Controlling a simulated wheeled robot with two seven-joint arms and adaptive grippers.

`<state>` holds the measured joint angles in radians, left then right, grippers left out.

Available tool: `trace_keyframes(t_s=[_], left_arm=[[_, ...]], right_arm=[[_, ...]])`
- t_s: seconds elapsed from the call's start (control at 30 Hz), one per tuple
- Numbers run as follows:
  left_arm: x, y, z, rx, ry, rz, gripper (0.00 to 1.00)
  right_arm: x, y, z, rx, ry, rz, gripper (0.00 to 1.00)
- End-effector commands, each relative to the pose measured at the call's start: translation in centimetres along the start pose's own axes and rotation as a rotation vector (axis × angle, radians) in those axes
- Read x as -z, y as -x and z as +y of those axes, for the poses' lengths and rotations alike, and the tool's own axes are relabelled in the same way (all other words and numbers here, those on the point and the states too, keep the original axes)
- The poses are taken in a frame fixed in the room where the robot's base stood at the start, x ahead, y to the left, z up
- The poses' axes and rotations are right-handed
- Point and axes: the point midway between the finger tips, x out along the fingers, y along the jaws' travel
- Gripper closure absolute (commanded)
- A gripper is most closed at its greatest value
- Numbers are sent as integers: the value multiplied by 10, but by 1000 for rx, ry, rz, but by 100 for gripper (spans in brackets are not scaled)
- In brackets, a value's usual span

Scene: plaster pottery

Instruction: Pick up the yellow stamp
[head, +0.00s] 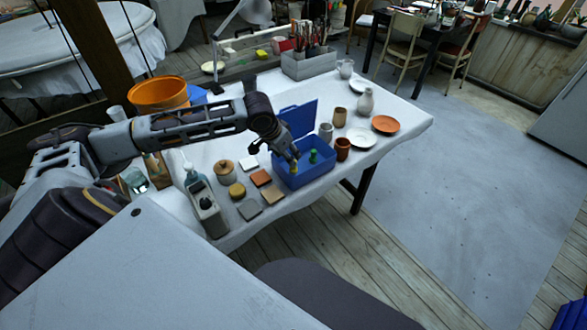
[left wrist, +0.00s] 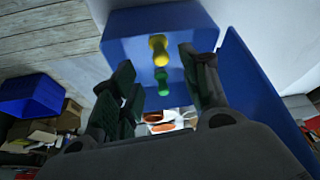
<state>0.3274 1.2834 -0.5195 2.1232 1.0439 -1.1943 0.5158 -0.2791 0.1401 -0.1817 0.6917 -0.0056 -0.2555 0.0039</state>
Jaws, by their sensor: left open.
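The yellow stamp (left wrist: 158,46) is inside the blue box, beside the green stamp (left wrist: 162,82), in the left wrist view. In the head view the yellow stamp (head: 294,169) shows just below my left gripper, partly covered by it, and the green stamp (head: 313,156) stands to its right. My left gripper (head: 290,157) points down over the left part of the box. In the left wrist view its fingers (left wrist: 157,64) are apart, with nothing held between them. Whether a finger touches the yellow stamp I cannot tell. My right gripper is not in view.
The blue box (head: 309,177) has its lid (head: 298,119) raised at the back. A brown cup (head: 343,148) and a grey vase (head: 326,132) stand close to its right.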

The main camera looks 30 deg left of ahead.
Motion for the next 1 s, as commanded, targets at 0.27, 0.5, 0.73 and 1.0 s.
trace_keyframes(t_s=[0.27,0.5,0.73,1.0], left_arm=[[0,-23,0,0,0,0,54],[0,-25,0,0,0,0,54],[0,-26,0,0,0,0,54],[1,-46,0,-1,1,1,54]], right_arm=[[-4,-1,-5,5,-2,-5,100],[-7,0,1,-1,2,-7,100],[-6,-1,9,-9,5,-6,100],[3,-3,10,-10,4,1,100]])
